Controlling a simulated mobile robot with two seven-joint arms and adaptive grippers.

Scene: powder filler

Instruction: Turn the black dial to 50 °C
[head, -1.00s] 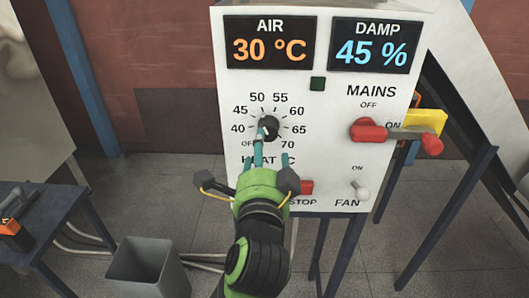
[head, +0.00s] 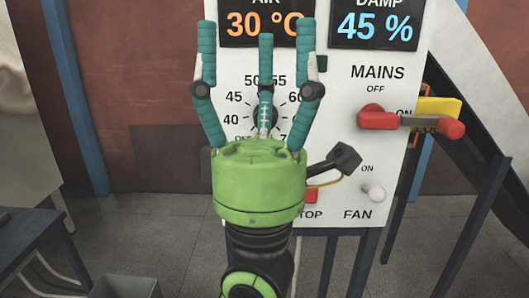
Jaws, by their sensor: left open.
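The black dial (head: 275,114) is on the white control panel, under the AIR display and inside a ring of printed numbers from OFF to 70. My left gripper (head: 260,40) has a green palm and teal fingers. Its fingers are spread open and empty, pointing up in front of the panel. The middle finger covers most of the dial, so its pointer cannot be read. Contact with the dial cannot be told. The AIR display (head: 265,24) shows 30 °C, partly behind the fingertips. My right gripper is out of view.
Right of the dial is the red MAINS lever (head: 378,117), with a yellow part (head: 438,107) behind it. Below are a FAN toggle (head: 373,193) and a red STOP button (head: 311,195), partly hidden. The DAMP display (head: 374,28) shows 45 %. A grey bin (head: 125,287) stands lower left.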

